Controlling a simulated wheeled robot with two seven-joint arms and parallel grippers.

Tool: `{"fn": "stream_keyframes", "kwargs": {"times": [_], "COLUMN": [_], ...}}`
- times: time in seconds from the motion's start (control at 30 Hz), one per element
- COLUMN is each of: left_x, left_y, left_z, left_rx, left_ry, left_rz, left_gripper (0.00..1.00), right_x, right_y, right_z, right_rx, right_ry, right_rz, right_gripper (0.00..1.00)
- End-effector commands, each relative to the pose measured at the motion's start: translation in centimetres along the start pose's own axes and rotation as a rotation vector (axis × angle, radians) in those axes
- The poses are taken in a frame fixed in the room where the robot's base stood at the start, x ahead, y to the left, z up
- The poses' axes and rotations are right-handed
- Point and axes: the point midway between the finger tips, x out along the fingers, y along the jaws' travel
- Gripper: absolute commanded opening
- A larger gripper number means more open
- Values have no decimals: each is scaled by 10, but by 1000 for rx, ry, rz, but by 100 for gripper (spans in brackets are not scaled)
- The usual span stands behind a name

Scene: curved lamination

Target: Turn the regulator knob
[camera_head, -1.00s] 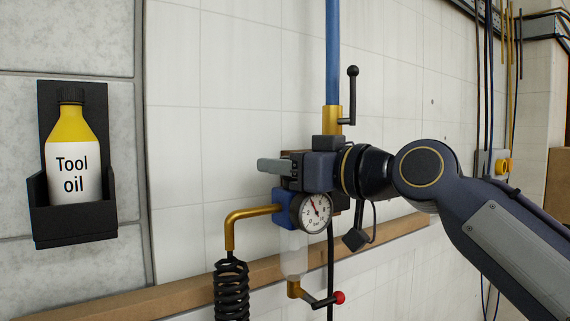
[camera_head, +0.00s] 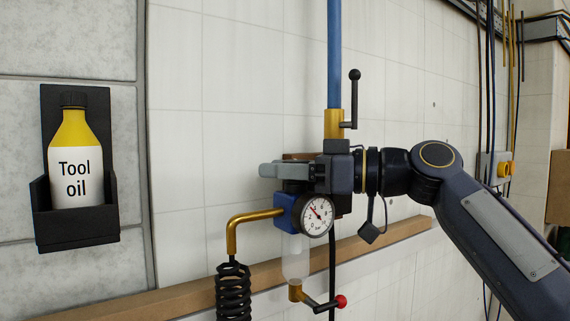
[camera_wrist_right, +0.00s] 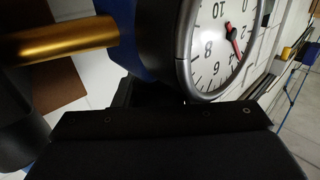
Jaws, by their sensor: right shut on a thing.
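The blue regulator body (camera_head: 284,212) is on the wall below the blue pipe, with a round gauge (camera_head: 317,214) on its front; its red needle points up and left. The gauge also shows close up in the right wrist view (camera_wrist_right: 217,43). My right gripper (camera_head: 283,171) comes in from the right at the top of the regulator, its fingers pointing left. It is shut on the regulator knob, which the fingers and gripper body mostly hide. The knob is also not clear in the right wrist view. My left gripper is not in view.
A brass valve with a black lever (camera_head: 354,100) stands just above my right gripper. A brass elbow (camera_head: 240,228) leads to a black coiled hose (camera_head: 233,290). A red-tipped drain lever (camera_head: 340,301) is below. A tool oil bottle (camera_head: 76,160) sits in a holder at left.

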Motion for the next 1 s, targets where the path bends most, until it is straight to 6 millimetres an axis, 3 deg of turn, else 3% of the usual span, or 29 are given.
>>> {"fn": "stream_keyframes", "kwargs": {"times": [0.3, 0.73, 0.77, 0.9, 1.0], "left_x": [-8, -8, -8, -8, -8], "left_y": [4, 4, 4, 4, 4], "left_z": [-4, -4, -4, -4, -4], "left_rx": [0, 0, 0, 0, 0], "left_ry": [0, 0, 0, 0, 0], "left_rz": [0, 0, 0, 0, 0], "left_gripper": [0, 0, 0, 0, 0], "right_x": [0, 0, 0, 0, 0], "right_y": [-1, -1, -2, -2, -2], "right_z": [-1, -1, -1, -1, 0], "right_rx": [1, 0, 0, 0, 0], "right_ry": [1, 2, 2, 1, 1], "right_rz": [-96, -105, -105, -106, -106], "right_gripper": [15, 15, 40, 59, 59]}}
